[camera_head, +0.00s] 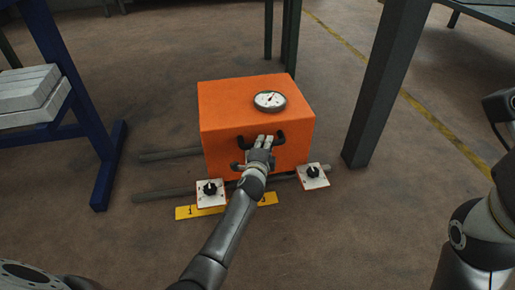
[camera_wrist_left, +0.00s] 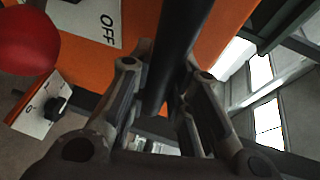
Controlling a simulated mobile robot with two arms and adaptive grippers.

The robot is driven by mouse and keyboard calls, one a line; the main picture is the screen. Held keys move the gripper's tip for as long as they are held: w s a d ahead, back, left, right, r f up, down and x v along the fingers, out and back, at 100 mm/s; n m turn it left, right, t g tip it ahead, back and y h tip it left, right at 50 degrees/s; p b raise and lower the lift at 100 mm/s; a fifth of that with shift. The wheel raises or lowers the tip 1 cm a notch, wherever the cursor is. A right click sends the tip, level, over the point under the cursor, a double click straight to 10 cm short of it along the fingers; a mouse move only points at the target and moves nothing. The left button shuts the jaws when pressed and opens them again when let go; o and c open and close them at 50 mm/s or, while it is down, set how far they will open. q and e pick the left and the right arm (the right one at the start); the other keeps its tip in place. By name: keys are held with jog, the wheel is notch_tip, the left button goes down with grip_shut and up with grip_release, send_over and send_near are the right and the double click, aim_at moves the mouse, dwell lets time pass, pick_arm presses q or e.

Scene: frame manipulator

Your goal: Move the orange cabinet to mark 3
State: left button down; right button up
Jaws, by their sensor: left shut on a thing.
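The orange cabinet (camera_head: 225,135) stands on the floor at the middle of the head view, over grey rails. It has a round white gauge (camera_head: 270,100) on top and black handles on its front. My left gripper (camera_head: 263,143) is at the cabinet's front, shut on a black handle. In the left wrist view the dark handle bar (camera_wrist_left: 178,55) runs between the two fingers (camera_wrist_left: 165,105), with the orange face behind. A yellow strip (camera_head: 185,212) with a number 1 lies in front; my arm hides its middle.
Two white plates with black knobs, left (camera_head: 210,193) and right (camera_head: 313,176), sit by the front rail (camera_head: 160,192). A blue rack (camera_head: 85,105) with grey slabs stands left. A dark table leg (camera_head: 380,85) stands close at right. The left wrist view shows a red ball (camera_wrist_left: 25,42).

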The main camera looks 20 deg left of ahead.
pick_arm(q)
jog(key=shift+w+d, duration=0.1)
jog(key=shift+d, duration=0.2)
jog(key=shift+r, duration=0.1)
jog(key=shift+d, duration=0.1)
jog(key=c, duration=1.3)
grip_release()
jog(key=shift+w+d, duration=0.1)
jog(key=shift+w, duration=0.05)
jog(key=shift+s, duration=0.55)
jog(key=v, duration=1.1)
